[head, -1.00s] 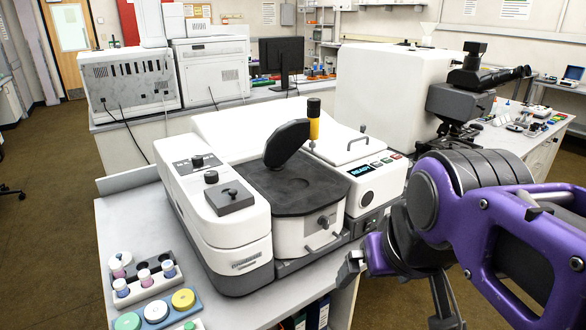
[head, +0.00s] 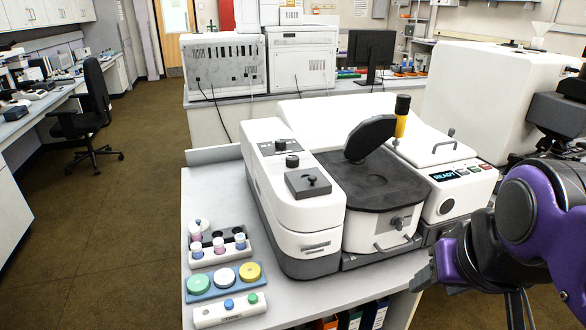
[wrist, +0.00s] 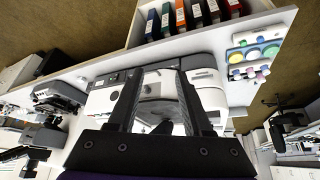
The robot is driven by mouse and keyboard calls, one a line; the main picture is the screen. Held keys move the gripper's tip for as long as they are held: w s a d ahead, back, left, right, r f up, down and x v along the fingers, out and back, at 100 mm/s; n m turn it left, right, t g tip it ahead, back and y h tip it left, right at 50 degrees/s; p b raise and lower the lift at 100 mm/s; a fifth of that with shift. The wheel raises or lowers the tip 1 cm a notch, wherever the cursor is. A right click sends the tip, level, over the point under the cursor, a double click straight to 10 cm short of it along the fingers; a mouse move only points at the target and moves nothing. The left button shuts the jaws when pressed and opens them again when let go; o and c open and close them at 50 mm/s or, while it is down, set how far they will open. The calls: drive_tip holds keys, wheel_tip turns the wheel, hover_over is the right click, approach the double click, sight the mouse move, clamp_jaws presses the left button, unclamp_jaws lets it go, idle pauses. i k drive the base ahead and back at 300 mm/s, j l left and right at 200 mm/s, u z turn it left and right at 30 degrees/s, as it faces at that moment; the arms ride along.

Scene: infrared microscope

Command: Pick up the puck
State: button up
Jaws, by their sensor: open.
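Three round puck-like discs, green (head: 199,284), white (head: 224,276) and yellow (head: 250,272), sit in a row on a blue tray (head: 213,293) at the table's front left. I cannot tell which one is the puck. The discs also show small at the upper right of the wrist view. My gripper (wrist: 156,78) is open and empty, its two dark fingers apart. In the head view my gripper (head: 426,280) is at the right, beyond the table's front right edge and well apart from the discs.
The white microscope unit (head: 293,225) stands between my gripper and the discs. A rack of small vials (head: 219,252) is behind the blue tray, and a white holder (head: 230,312) with small capped items is in front. Floor is open at the left.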

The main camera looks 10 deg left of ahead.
sight(198, 284)
drive_tip(key=u, duration=2.75)
drive_tip(key=i+j+u, duration=0.15)
drive_tip(key=j, duration=0.15)
drive_tip(key=j+u, duration=0.15)
drive_tip(key=j, duration=0.15)
drive_tip(key=i+j+u, duration=0.15)
drive_tip(key=i+j, duration=0.7)
drive_tip(key=i+z, duration=0.5)
drive_tip(key=z, duration=0.2)
drive_tip(key=i+j+z, duration=0.1)
drive_tip(key=i+z, duration=0.35)
drive_tip(key=z, duration=0.3)
drive_tip(key=i+z, duration=0.15)
drive_tip(key=z, duration=0.3)
drive_tip(key=i+z, duration=0.1)
drive_tip(key=z, duration=0.3)
drive_tip(key=i+z, duration=0.15)
drive_tip(key=z, duration=0.25)
drive_tip(key=i+z, duration=0.15)
drive_tip(key=z, duration=0.25)
drive_tip(key=i+j+z, duration=0.15)
drive_tip(key=z, duration=0.25)
